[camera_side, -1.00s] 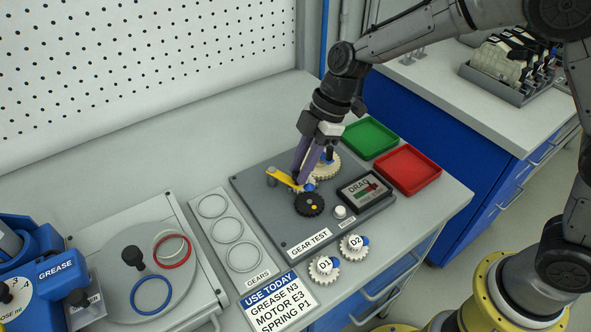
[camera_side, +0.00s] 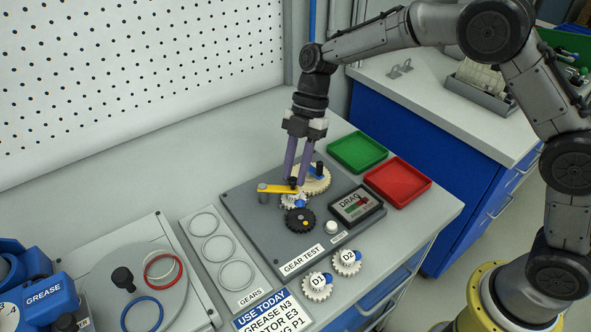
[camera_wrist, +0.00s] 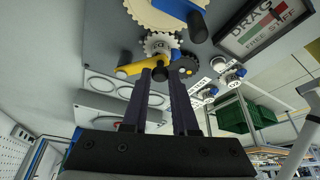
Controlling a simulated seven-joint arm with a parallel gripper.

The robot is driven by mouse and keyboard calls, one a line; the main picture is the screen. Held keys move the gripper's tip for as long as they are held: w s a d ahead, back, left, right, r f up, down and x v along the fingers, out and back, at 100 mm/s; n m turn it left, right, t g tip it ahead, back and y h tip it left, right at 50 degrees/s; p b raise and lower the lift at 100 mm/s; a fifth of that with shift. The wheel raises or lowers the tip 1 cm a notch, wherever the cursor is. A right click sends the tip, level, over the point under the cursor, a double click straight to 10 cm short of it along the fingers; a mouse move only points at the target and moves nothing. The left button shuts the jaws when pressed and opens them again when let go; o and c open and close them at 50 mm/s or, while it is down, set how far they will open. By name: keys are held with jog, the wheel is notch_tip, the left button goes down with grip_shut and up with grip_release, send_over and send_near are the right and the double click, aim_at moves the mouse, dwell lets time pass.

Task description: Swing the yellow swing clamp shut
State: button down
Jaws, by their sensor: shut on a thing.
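The yellow swing clamp (camera_side: 274,188) is a flat bar on the grey gear test plate (camera_side: 243,212). Its left end sits on a grey post and its right end reaches over a small pale gear (camera_side: 290,201). My gripper (camera_side: 293,180) points down at the bar's right end, its purple fingers shut on the clamp's dark knob. In the wrist view the fingertips (camera_wrist: 160,76) close around this knob, and the yellow clamp (camera_wrist: 137,67) lies just beyond it. A large cream gear (camera_side: 316,181) and a black gear (camera_side: 300,219) stand beside the small one.
A drag gauge (camera_side: 356,204) and a white button (camera_side: 331,227) are on the plate's right side. Gears D1 (camera_side: 318,286) and D2 (camera_side: 347,262) lie in front. Green (camera_side: 358,151) and red (camera_side: 398,181) trays stand behind right. A ring tray (camera_side: 199,250) lies left.

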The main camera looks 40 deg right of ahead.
dwell(0.3)
jog(key=c, duration=0.7)
grip_release()
jog(key=shift+r, duration=0.1)
jog(key=v, duration=1.3)
jog(key=shift+d+r, duration=0.15)
jog(key=shift+r, duration=0.15)
jog(key=shift+w, duration=0.1)
